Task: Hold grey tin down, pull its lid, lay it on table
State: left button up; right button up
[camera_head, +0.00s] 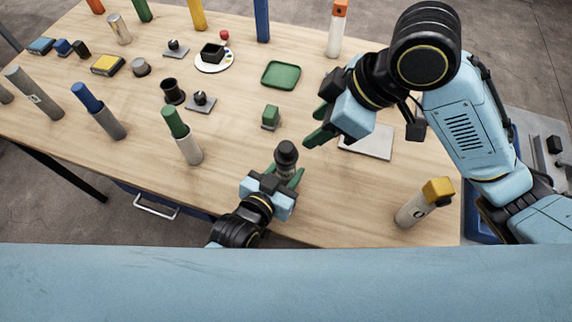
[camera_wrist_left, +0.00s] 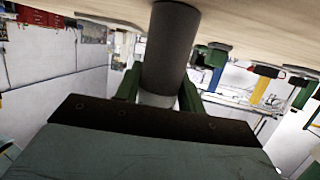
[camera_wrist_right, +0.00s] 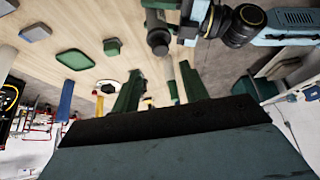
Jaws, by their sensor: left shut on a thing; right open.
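The grey tin (camera_head: 287,172) with its dark grey lid (camera_head: 286,152) stands near the table's front edge. My left gripper (camera_head: 284,177) is shut around its body below the lid. In the left wrist view, the dark lid (camera_wrist_left: 172,45) rises between the green fingers above a paler body (camera_wrist_left: 158,99). My right gripper (camera_head: 314,127) is open and empty, above the table, up and to the right of the tin. In the right wrist view, the dark lid (camera_wrist_right: 158,40) shows beyond the spread green fingers, not between them.
A grey plate (camera_head: 368,146) lies under my right arm. A yellow-topped tin (camera_head: 418,207) is at the front right, and a green-topped one (camera_head: 186,143) at the left. A green block (camera_head: 271,114) and green tray (camera_head: 281,75) lie behind. Bare table lies right of the grey tin.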

aim_at(286, 146)
jog(key=o, duration=0.5)
jog(key=shift+w+a+r+m, duration=0.1)
jog(key=shift+a+m, duration=0.2)
jog(key=shift+a, duration=0.15)
jog(key=shift+c, duration=0.2)
jog(key=shift+o, duration=0.4)
jog(key=a+m+h, duration=0.1)
jog(key=a+m+g+h, duration=0.1)
jog(key=m, duration=0.1)
jog(key=a+r+m+h, duration=0.1)
jog(key=shift+w+a+r+m+g, duration=0.1)
jog(key=shift+w+a+m+g, duration=0.2)
jog(key=shift+w+a, duration=0.1)
jog(key=f+m+h, duration=0.1)
jog(key=f, duration=0.2)
jog(key=f+m, duration=0.1)
jog(key=f, duration=0.3)
jog(key=f+m+h, duration=0.1)
jog(key=f, duration=0.3)
jog(key=shift+w+a+m+h, duration=0.3)
jog(key=shift+w+a+m, duration=0.1)
jog(key=c, duration=1)
jog(key=shift+c, duration=0.3)
jog(key=shift+r, duration=0.15)
